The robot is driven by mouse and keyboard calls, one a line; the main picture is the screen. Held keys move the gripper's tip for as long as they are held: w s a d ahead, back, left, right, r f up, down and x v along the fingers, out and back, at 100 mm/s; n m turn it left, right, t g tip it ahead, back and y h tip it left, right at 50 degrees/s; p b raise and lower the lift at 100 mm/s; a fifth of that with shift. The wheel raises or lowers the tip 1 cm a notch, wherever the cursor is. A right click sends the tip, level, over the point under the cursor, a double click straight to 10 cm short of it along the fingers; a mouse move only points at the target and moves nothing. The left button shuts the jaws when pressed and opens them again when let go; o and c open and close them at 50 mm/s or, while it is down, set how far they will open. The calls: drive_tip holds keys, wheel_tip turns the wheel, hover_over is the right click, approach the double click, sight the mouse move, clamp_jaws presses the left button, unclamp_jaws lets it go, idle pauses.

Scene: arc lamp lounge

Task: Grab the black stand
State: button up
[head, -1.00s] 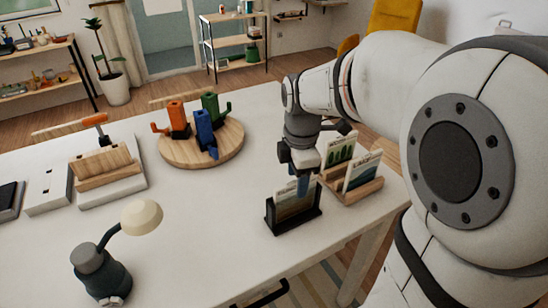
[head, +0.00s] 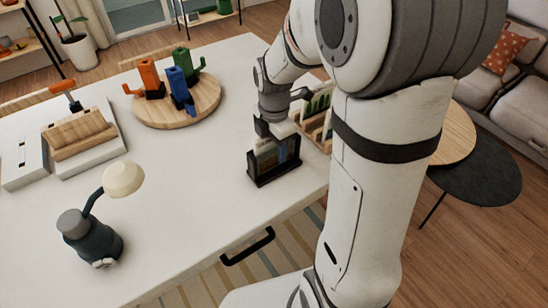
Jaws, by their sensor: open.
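The black stand (head: 279,175) stands upright on the white table near its right front edge, with a card or picture in it. My gripper (head: 270,140) points down right at the top of the stand. Its dark jaws are open. The fingertips are partly hidden by the stand and its card, so I cannot tell whether they touch it.
A wooden card holder (head: 318,128) is close behind the stand, partly hidden by my arm. A round wooden board (head: 205,110) bears orange, blue and green pieces. A lamp (head: 90,235) stands at front left. The table (head: 190,205) is clear between the lamp and stand.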

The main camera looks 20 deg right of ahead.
clamp_jaws()
idle(0.6)
drive_tip(key=shift+r, duration=0.1)
